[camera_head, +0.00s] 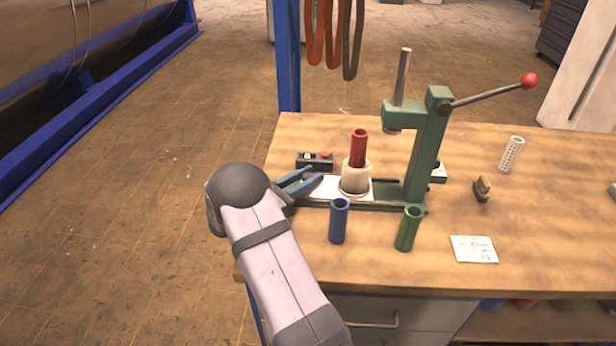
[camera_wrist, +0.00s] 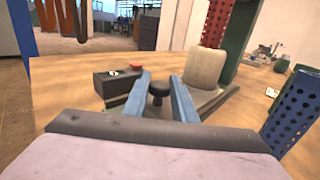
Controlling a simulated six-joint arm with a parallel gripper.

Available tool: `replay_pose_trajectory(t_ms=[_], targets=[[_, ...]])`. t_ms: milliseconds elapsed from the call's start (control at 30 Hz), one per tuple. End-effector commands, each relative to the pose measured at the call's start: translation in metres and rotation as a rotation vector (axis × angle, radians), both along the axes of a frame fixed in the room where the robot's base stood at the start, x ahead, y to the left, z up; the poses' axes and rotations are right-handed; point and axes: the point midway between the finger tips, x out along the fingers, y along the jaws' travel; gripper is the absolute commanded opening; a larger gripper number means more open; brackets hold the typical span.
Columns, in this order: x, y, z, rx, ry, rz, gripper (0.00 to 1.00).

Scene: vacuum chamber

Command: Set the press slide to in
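The green press (camera_head: 428,150) stands on the bench. Its slide (camera_head: 325,187) is a pale plate that sticks out to the left, and a cream holder (camera_head: 355,178) stands on it with a red perforated tube (camera_head: 359,147) upright inside. The holder is left of the press ram (camera_head: 398,126), not under it. My gripper (camera_head: 306,182) is at the slide's left end. In the wrist view its blue fingers (camera_wrist: 160,98) are apart, with a black knob (camera_wrist: 158,90) showing between them. I cannot tell whether either finger touches the knob.
A black control box (camera_head: 315,161) with a red button sits just behind my fingers. A blue tube (camera_head: 339,220) and a green tube (camera_head: 410,228) stand in front of the press. A white tube (camera_head: 511,155), a stamp-like object (camera_head: 482,189) and a paper card (camera_head: 474,249) are at right.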

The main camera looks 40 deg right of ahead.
Motion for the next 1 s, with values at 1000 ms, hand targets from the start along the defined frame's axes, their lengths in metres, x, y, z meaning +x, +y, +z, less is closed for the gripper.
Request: replay_pose_trajectory(t_ms=[1000], targets=[[-0.055, -0.055, 0.001, -0.002, -0.001, -0.003, 0.0]])
